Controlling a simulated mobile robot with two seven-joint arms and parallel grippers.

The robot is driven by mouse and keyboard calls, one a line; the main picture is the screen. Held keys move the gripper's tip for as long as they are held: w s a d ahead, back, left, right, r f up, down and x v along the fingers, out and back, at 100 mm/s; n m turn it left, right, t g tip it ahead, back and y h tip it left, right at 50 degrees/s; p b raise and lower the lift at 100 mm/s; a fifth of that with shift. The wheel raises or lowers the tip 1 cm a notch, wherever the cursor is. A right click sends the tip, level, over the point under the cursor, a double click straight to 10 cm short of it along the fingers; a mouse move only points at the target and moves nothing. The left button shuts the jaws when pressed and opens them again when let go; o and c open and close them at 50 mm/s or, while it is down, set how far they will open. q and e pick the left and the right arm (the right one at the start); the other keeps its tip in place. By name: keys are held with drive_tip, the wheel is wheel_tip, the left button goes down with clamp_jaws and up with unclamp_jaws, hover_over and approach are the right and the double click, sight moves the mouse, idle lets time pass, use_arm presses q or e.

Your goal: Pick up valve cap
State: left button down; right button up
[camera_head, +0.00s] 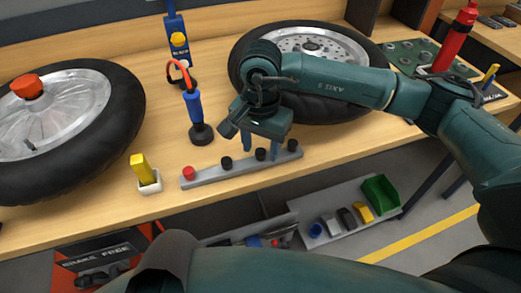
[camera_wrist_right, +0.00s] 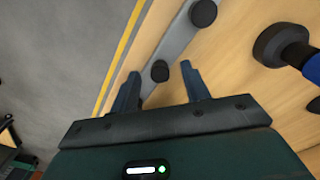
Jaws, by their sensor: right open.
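A grey strip (camera_head: 208,175) lies near the front edge of the bench and carries a row of small caps. A red cap (camera_head: 188,173) is at its left end, followed by black caps (camera_head: 226,163), (camera_head: 260,154) and (camera_head: 292,145). My right gripper (camera_head: 261,149) is open above the strip, fingers pointing down. In the right wrist view, a black cap (camera_wrist_right: 160,71) lies between and just beyond the open fingertips (camera_wrist_right: 159,70), with no visible contact. Another black cap (camera_wrist_right: 203,13) is farther along the strip. My left gripper is not in view.
Two wheels with tyres (camera_head: 125,128), (camera_head: 245,55) lie on the bench. A blue tool (camera_head: 194,108) stands behind the strip. A yellow-handled item (camera_head: 139,167) sits in a white holder to its left. A grey shelf with a green bin (camera_head: 381,194) is below the bench edge.

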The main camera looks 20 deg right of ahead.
drive_tip(key=shift+c, duration=0.3)
clamp_jaws()
drive_tip(key=shift+r, duration=0.1)
